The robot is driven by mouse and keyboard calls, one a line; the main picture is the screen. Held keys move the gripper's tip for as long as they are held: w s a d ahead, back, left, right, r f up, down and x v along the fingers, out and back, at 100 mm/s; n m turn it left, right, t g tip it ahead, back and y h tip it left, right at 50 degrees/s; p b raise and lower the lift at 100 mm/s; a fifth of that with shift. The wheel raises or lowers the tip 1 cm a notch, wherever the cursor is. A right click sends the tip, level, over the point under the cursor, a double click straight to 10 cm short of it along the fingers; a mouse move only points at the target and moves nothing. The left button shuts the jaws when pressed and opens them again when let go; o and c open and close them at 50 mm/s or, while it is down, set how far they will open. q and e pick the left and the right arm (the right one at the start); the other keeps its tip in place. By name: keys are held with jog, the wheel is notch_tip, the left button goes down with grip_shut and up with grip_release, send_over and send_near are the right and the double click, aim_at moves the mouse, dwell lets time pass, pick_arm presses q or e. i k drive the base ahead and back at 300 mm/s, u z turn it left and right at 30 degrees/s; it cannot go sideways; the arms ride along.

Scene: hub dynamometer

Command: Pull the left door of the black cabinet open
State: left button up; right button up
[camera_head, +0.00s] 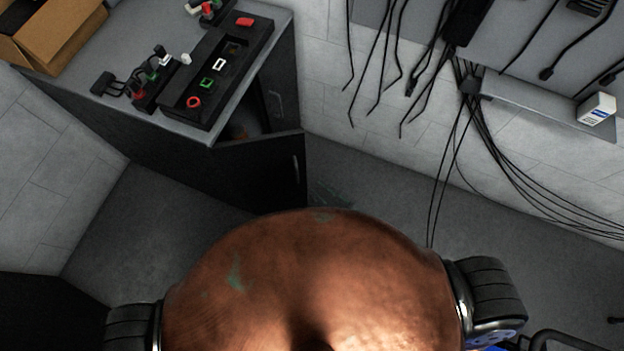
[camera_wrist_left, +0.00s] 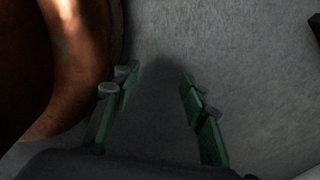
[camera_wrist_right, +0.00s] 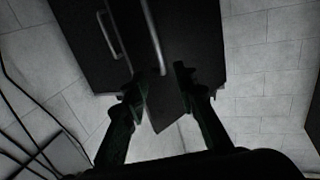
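The black cabinet (camera_head: 90,125) with a grey top stands at the upper left in the head view. Its left door (camera_head: 260,175) stands swung out at an angle, and part of the dark inside shows behind it. The left door's handle (camera_head: 296,168) is a pale vertical bar. The right door (camera_head: 283,75) looks shut. In the right wrist view, my right gripper (camera_wrist_right: 157,82) is open, with its fingertips apart near the end of the left door's handle (camera_wrist_right: 152,38); I cannot tell whether they touch the door. My left gripper (camera_wrist_left: 158,82) is open and empty over the floor.
A black control panel (camera_head: 215,75), small cabled parts and a cardboard box (camera_head: 50,35) are on the cabinet top. Black cables (camera_head: 480,135) hang along the wall at the right, near a small white box (camera_head: 597,108). Grey floor (camera_head: 165,215) lies open before the cabinet.

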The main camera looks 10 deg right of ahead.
aim_at(268, 172)
jog(key=z, duration=1.15)
jog(key=k, duration=0.85)
jog(key=u, duration=1.25)
